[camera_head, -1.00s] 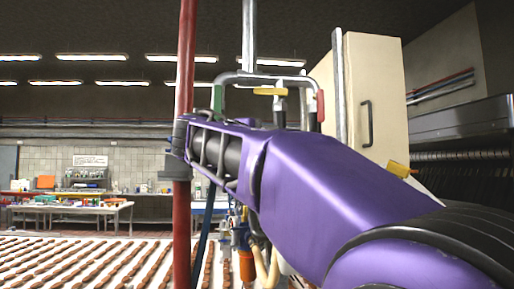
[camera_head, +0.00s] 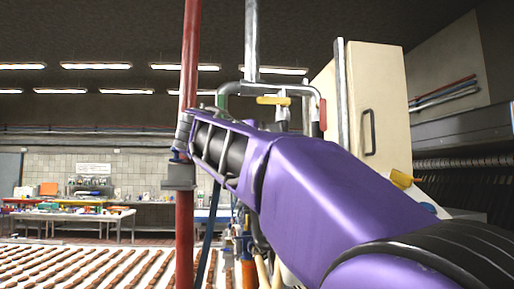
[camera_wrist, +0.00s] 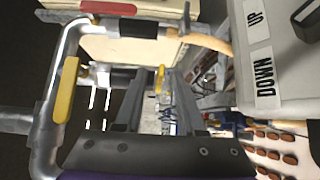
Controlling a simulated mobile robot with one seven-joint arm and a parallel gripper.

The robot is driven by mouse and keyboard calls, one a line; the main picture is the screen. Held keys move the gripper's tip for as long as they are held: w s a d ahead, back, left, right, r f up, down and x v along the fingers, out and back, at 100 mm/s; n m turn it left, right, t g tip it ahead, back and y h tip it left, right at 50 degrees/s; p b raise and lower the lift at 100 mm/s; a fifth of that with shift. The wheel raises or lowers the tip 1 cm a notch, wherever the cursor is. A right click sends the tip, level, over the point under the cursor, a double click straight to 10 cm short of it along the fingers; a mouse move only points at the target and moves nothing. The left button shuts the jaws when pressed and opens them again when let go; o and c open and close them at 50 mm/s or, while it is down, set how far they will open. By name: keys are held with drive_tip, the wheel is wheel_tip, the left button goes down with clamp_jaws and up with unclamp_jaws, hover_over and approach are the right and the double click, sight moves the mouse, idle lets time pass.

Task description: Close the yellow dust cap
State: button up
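In the head view a yellow piece (camera_head: 403,180) sits low beside the cream cabinet. A flat yellow lever (camera_head: 273,100) sits on the grey pipework above my purple arm. In the wrist view a long yellow lever (camera_wrist: 65,90) lies on the pipe at left, and a small yellow part (camera_wrist: 160,78) shows between my fingers, apparently beyond them. I cannot tell which of these is the dust cap, or whether it is open. My gripper (camera_wrist: 158,88) shows two dark fingers spread apart with nothing between them. The arm hides it in the head view.
A red vertical pole (camera_head: 187,220) stands by my arm's elbow. The cream cabinet (camera_head: 365,100) is to the right. In the wrist view a grey box (camera_wrist: 282,60) labelled UP and DOWN is close at right, and bent pipework (camera_wrist: 45,150) is close at left. A conveyor (camera_head: 70,265) carries rows of brown pieces.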

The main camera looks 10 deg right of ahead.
drive_tip(key=v, duration=1.7)
drive_tip(key=shift+b, duration=0.35)
drive_tip(key=shift+s+a+f, duration=0.1)
drive_tip(key=shift+s+a, duration=0.05)
